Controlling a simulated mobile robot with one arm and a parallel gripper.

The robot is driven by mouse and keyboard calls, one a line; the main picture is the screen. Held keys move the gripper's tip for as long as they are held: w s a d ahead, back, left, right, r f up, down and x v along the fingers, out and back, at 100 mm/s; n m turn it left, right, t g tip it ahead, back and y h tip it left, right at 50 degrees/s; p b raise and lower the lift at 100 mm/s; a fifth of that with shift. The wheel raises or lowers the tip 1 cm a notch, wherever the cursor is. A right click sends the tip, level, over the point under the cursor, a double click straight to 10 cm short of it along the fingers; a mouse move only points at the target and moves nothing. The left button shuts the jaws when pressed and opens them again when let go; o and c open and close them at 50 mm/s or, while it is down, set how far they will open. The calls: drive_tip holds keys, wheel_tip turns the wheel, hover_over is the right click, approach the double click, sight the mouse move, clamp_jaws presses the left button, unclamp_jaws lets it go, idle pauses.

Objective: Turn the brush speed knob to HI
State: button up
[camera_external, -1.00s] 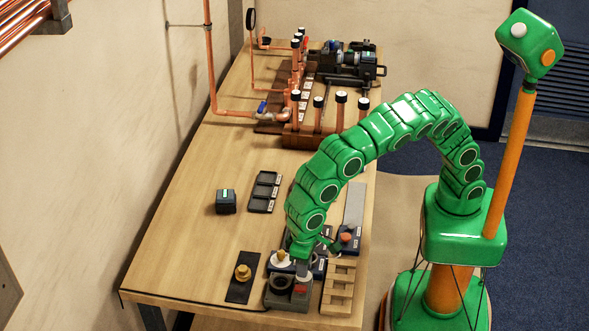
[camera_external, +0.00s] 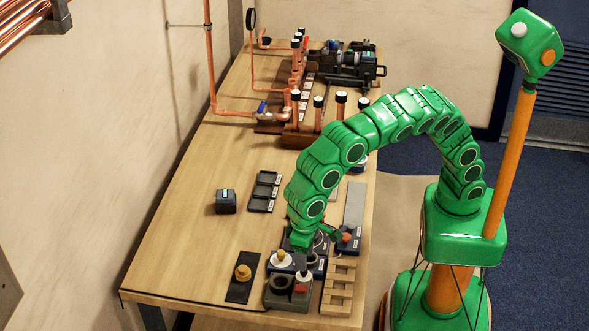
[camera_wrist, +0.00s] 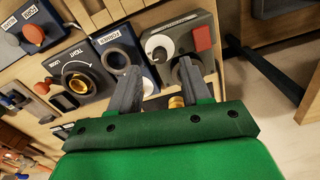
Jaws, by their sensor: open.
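In the wrist view, a dark grey box (camera_wrist: 183,22) carries a white round dial face (camera_wrist: 160,47) with a dark pointer and a red square button (camera_wrist: 203,37). Its printed label is too small to read, so I cannot tell for sure that this is the brush speed knob. My gripper (camera_wrist: 158,67) is open. Its two grey fingers point toward the box, apart from each other, and the right finger covers part of it. In the external view, my gripper (camera_external: 303,264) is low over the near end of the bench, beside a grey box (camera_external: 280,298) with a red button.
A dial box marked LOOSE and TIGHT (camera_wrist: 80,75) sits left of the fingers. A wooden rack (camera_external: 337,292) stands right of the grey box. A brass knob on a dark plate (camera_external: 243,273) is to the left.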

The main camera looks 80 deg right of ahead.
wheel_tip(320, 180, up, 4)
drive_tip(key=shift+f, duration=0.25)
drive_tip(key=s+d+r+n, duration=0.1)
drive_tip(key=d+r, duration=0.2)
drive_tip(key=d, duration=0.9)
drive_tip(key=s+d+r+n, duration=0.15)
drive_tip(key=d+r, duration=0.25)
drive_tip(key=d, duration=0.8)
drive_tip(key=s+d+r+n, duration=0.1)
drive_tip(key=d+r, duration=0.2)
drive_tip(key=d, duration=0.9)
drive_tip(key=s+d+f, duration=0.2)
drive_tip(key=s+d, duration=0.7)
drive_tip(key=s, duration=0.3)
drive_tip(key=s+d+f+g, duration=0.1)
drive_tip(key=s+d+f, duration=0.1)
drive_tip(key=s, duration=0.5)
drive_tip(key=s+d+f+m, duration=0.1)
drive_tip(key=s+d+f, duration=0.1)
drive_tip(key=s+f, duration=0.3)
drive_tip(key=s, duration=0.2)
drive_tip(key=shift+s+g, duration=0.4)
